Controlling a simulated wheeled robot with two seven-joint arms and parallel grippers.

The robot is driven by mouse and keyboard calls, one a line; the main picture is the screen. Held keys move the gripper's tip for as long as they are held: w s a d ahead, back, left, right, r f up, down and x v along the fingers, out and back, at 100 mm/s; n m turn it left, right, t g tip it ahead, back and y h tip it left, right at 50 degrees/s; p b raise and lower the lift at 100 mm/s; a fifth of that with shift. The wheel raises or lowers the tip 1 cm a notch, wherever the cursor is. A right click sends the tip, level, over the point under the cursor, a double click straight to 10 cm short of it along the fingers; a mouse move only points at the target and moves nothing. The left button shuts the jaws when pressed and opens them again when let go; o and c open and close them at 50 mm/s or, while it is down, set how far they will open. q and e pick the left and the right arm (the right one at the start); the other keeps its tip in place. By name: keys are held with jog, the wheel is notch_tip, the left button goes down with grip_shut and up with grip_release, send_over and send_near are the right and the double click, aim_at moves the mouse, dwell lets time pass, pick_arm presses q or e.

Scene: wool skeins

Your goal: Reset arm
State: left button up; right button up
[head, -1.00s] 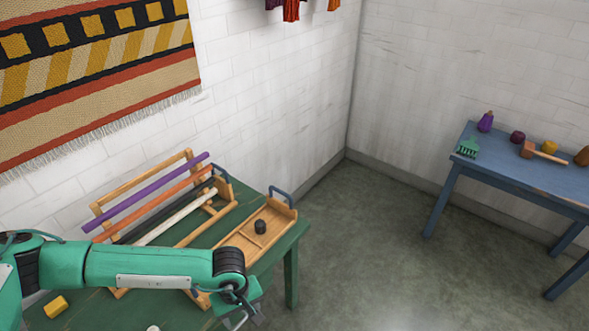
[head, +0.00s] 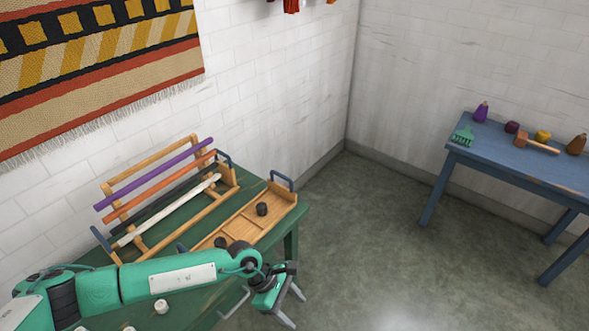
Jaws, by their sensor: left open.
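My left arm comes in from the left across the front of the green table (head: 262,195). My left gripper (head: 290,305) is open and empty, past the table's right edge and above the floor, with its fingers toward the lower right. My right gripper is not in the head view.
A wooden tray (head: 280,207) with blue handles holds dark balls (head: 262,209). A wooden rack (head: 150,158) carries purple, orange, black and white rods. Small white pieces (head: 161,306) lie by my arm. A blue table (head: 520,160) stands right; floor between is clear.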

pick_arm(q)
jog(key=w+d+f+n+t+h, duration=0.1)
jog(key=w+f+n+t+h, duration=0.3)
jog(key=n, duration=0.6)
jog(key=w+d+f+n+t+h, duration=0.25)
jog(key=w+n, duration=0.35)
jog(key=n, duration=0.4)
jog(key=s+a+f+n+t+y, duration=0.3)
jog(key=a+f+n+t+y, duration=0.35)
jog(key=a+f+n, duration=0.9)
jog(key=s+a+f+n+g+y, duration=0.2)
jog(key=s+a+f+n, duration=0.2)
jog(key=s+f+n, duration=0.3)
jog(key=s+a+f+n+g+y, duration=0.1)
jog(key=s+a+f+n+y, duration=0.3)
jog(key=s+f, duration=0.5)
jog(key=s+a+f+n+g, duration=0.2)
jog(key=s+n, duration=0.1)
jog(key=s, duration=0.6)
jog(key=s+a+f+n+g, duration=0.1)
jog(key=s+f+n+g, duration=0.1)
jog(key=s, duration=0.7)
jog(key=s+a+f+n+g+y, duration=0.1)
jog(key=s+a+f+n+g, duration=0.1)
jog(key=s, duration=0.7)
jog(key=shift+s+a+f+n, duration=0.35)
jog(key=shift+f+n, duration=0.45)
jog(key=shift+n, duration=0.25)
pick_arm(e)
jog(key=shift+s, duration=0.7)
